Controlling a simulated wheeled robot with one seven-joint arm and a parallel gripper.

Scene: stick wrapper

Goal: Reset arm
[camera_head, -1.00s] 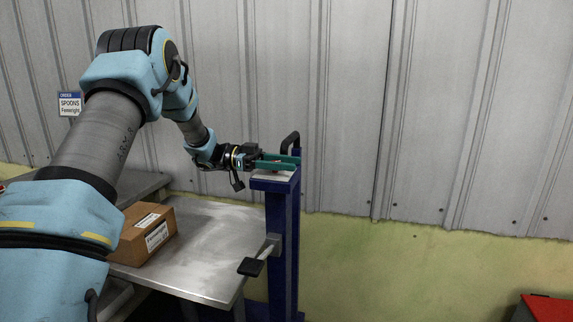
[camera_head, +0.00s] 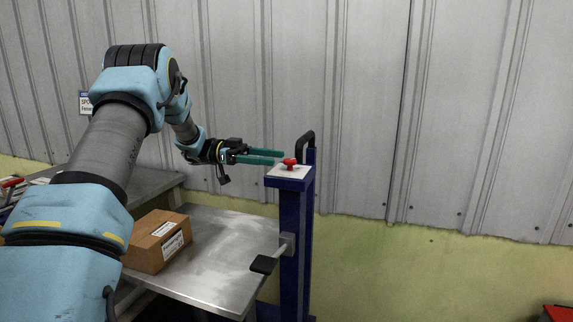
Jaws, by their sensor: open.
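My gripper (camera_head: 281,158) has two long green fingers, spread apart with nothing between them. It is level and points right, just left of a red knob (camera_head: 290,163). The knob stands on the white top plate of a blue post (camera_head: 291,220). The fingertips look clear of the knob. My blue and grey arm reaches in from the lower left, above the metal table.
A metal table (camera_head: 222,240) bears a cardboard box (camera_head: 157,241) on its left side. The post has a black handle (camera_head: 306,142) on top and a black pedal-like lever (camera_head: 264,264) at its side. A corrugated wall stands behind. A red object (camera_head: 560,313) shows at the lower right.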

